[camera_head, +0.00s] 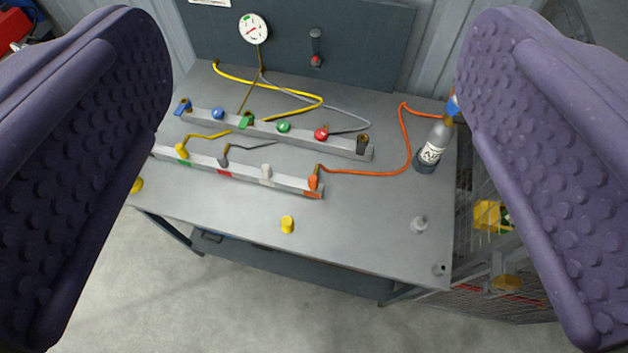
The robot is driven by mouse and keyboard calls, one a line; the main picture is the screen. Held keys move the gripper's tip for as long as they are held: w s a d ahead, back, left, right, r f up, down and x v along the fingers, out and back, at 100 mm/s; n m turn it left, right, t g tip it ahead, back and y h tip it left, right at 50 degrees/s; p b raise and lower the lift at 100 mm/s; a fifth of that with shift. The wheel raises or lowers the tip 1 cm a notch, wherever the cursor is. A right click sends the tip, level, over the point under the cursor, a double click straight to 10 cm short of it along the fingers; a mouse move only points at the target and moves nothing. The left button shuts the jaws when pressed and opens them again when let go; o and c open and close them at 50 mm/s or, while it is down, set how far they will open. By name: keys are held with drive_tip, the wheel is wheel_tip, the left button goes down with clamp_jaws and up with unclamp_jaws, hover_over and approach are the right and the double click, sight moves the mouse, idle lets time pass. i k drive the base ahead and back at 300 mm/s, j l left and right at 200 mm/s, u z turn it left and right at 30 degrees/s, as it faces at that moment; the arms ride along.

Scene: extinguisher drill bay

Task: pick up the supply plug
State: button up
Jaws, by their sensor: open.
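My gripper (314,60) is open and empty, its two purple studded fingers wide apart at the left and right of the view. A grey bench stands between and beyond them. No label marks the supply plug, so I cannot tell which one it is. An orange plug (313,181) sits at the right end of the front rail (245,176), with an orange hose (385,171) running from it to a grey bottle (432,150). A yellow plug (287,225) and a grey plug (419,224) stand loose near the bench's front.
The bench (365,240) also bears a rear rail (345,148) with several coloured fittings, plus yellow and grey hoses. A wire cage (480,265) stands at the right. The bench's front right is mostly clear.

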sight(313, 179)
drive_tip(key=i+j+z, duration=1.05)
